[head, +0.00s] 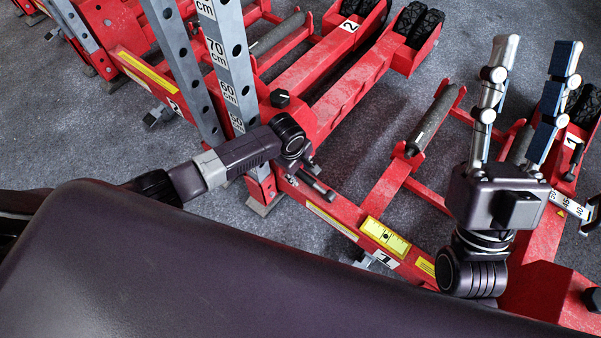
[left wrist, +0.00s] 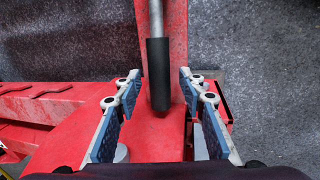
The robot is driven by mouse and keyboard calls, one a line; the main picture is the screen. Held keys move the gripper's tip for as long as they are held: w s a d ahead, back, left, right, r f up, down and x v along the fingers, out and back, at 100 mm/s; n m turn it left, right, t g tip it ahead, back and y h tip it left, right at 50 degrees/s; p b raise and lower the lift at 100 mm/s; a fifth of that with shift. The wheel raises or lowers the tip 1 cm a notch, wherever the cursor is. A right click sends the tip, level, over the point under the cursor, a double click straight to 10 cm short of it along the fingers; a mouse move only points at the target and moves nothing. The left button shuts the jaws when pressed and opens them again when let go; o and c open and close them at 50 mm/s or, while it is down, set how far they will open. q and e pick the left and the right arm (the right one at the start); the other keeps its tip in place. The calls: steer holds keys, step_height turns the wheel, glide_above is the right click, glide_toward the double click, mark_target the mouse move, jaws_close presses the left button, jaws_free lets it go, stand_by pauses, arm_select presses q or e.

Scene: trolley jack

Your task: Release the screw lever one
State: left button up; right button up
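A lever with a black grip (left wrist: 158,80) on a thin metal rod shows in the left wrist view, over a red jack part (left wrist: 165,140). My left gripper (left wrist: 160,82) is open, with one finger on each side of the grip and a gap on both sides. I cannot tell from its markings whether this is lever one. In the head view my left arm reaches the red frame near a post, and its fingers are not clearly visible. My right gripper (head: 536,52) is open and empty, fingers pointing up the picture, above the red frame at the right.
Grey posts with holes and centimetre labels (head: 222,60) stand beside my left arm. Red frames with black rollers (head: 432,120) and wheel blocks (head: 418,22) fill the middle and back. A yellow level plate (head: 385,237) lies on the front beam, near a "1" label. Bare grey floor (head: 75,155) is at left.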

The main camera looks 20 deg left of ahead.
arm_select(q)
steer(key=shift+f, duration=0.2)
jaws_close()
stand_by(0.3)
